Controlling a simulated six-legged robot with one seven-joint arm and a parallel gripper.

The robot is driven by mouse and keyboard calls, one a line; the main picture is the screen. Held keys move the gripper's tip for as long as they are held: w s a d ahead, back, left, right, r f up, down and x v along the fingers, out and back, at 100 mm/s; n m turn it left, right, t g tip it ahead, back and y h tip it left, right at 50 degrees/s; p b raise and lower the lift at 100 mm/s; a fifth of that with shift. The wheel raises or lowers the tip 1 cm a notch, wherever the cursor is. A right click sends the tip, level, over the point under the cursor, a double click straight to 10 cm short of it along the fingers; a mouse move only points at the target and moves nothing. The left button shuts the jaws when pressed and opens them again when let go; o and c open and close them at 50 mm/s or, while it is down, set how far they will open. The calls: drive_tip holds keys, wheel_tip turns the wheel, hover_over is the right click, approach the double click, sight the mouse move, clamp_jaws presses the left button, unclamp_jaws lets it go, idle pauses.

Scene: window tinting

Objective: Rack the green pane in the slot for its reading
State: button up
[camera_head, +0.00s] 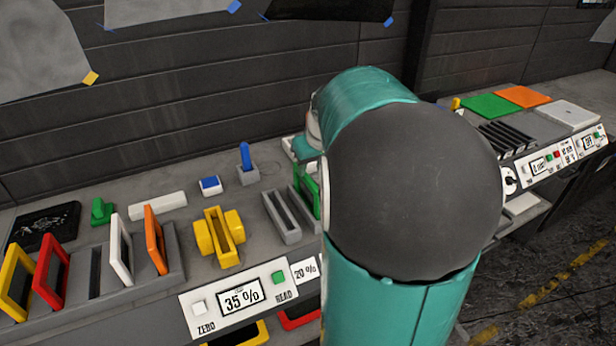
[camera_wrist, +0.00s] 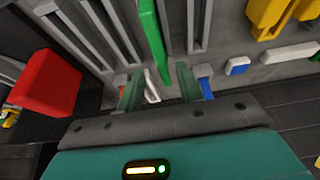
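The green pane (camera_head: 310,192) stands upright in a grey slotted rack (camera_head: 279,214), partly hidden behind my arm. In the wrist view the green pane (camera_wrist: 152,38) shows edge-on, with grey slots on both sides. My gripper (camera_wrist: 160,80) is open. The pane's near end lies between its fingertips in the picture, with a gap visible on each side; I cannot tell its depth. A meter panel (camera_head: 240,299) reads 35 %. A label (camera_head: 305,270) beside it reads 20 %; further labels are hidden behind my arm.
A yellow slotted block (camera_head: 219,238) stands left of the rack. A left rack (camera_head: 97,292) holds yellow, red, white and orange panes, with an empty slot. A blue peg (camera_head: 245,155) stands behind. In the wrist view a red block (camera_wrist: 47,83) is at left.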

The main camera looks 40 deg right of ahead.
drive_tip(key=v, duration=0.3)
drive_tip(key=shift+r, duration=0.1)
drive_tip(key=shift+a+r, duration=0.1)
drive_tip(key=shift+a, duration=0.15)
drive_tip(key=s+a+r+n, duration=0.1)
drive_tip(key=s+a+r, duration=0.15)
drive_tip(key=a, duration=1.25)
drive_tip(key=s+a+f+n+t+y, duration=0.1)
drive_tip(key=s+a+f+n, duration=0.1)
drive_tip(key=s+a, duration=0.8)
drive_tip(key=a, duration=0.4)
drive_tip(key=shift+s+a+f, duration=0.3)
drive_tip(key=shift+f, duration=0.1)
